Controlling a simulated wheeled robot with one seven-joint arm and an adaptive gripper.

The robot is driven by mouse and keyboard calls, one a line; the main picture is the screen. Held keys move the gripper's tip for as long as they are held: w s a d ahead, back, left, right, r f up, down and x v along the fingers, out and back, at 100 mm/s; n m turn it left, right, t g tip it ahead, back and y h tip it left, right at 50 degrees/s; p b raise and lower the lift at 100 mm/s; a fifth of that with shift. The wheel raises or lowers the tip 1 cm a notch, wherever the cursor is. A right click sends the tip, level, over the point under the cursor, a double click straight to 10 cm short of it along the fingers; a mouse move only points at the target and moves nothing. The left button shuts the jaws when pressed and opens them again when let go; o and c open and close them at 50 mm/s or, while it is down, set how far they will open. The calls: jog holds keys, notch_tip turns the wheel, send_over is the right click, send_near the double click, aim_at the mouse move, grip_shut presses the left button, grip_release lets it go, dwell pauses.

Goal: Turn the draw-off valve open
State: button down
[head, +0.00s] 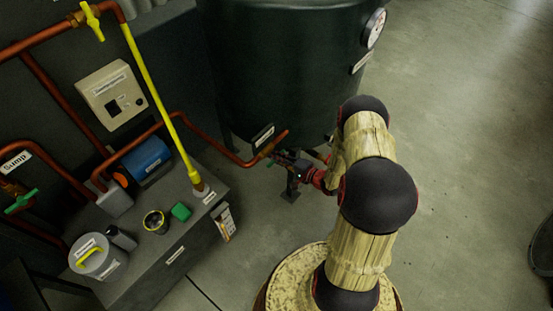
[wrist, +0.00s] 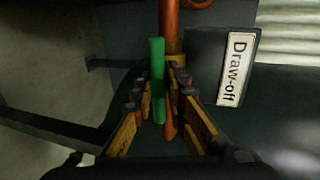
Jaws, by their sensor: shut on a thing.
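The draw-off valve has a green lever (wrist: 157,75), seen upright in the wrist view beside a brass fitting (wrist: 175,52) on a copper pipe (wrist: 169,20). A white "Draw-off" label (wrist: 235,68) is just right of it, and the label also shows in the head view (head: 263,137) low on the dark green tank (head: 285,70). My gripper (wrist: 159,98) is shut on the green lever, with one finger on each side. In the head view my gripper (head: 283,160) is at the tank's foot by the pipe, and the lever cannot be made out there.
A grey bench (head: 165,262) stands to the left with a lidded pot (head: 95,260), a small cup (head: 155,222) and a green block (head: 181,211). A yellow pipe (head: 150,85) and copper pipes run above it.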

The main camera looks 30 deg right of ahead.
dwell(0.4)
jog(key=c, duration=1.9)
grip_release()
jog(key=shift+o, duration=0.5)
jog(key=v, duration=1.2)
jog(key=shift+a, duration=0.1)
